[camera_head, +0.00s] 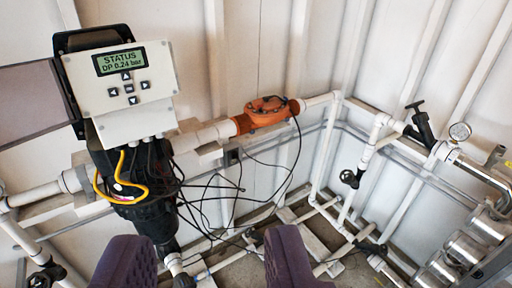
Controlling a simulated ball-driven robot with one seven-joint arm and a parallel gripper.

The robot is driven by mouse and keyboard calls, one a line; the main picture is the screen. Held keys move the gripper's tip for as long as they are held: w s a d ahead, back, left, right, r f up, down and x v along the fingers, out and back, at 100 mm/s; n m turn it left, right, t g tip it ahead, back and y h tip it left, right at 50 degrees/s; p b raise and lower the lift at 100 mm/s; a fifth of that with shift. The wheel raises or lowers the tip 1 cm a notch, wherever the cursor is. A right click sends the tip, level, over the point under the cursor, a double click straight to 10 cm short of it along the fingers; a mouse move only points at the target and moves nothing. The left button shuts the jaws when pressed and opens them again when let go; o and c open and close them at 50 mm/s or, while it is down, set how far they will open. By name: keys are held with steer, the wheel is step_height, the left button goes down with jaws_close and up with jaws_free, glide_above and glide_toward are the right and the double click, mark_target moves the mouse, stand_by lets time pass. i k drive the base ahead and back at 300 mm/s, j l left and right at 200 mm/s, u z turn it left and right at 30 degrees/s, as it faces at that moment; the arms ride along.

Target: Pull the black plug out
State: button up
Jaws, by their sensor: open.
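My gripper (207,258) shows at the bottom of the view as two purple fingers set wide apart, open with nothing between them. A small black block (232,157), which looks like the black plug in its socket, sits on the grey rail at mid-height, below the orange fitting. It is too small to tell plug from socket. It lies beyond and above my fingertips in the picture, well apart from them. Thin black cables (205,187) hang around it and run towards the dark filter housing at the left.
A white controller (120,85) with a lit screen is above the dark housing (140,185) and a yellow cable (128,192). An orange fitting (266,112) joins white pipes. Pipes, a black valve (422,125), a gauge (459,132) and metal cylinders (467,248) fill the right.

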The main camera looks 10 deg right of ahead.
mark_target(235, 155)
steer(key=i+j+z, duration=0.1)
steer(key=i+l+u, duration=0.15)
steer(key=l, duration=0.2)
steer(key=i+l+u, duration=0.1)
steer(key=l, duration=0.25)
steer(key=i+l+u, duration=0.15)
steer(key=l, duration=0.25)
steer(key=i+l+u, duration=0.1)
steer(key=i+l, duration=0.15)
steer(key=l, duration=0.15)
steer(key=i+l+u, duration=0.15)
steer(key=l, duration=0.25)
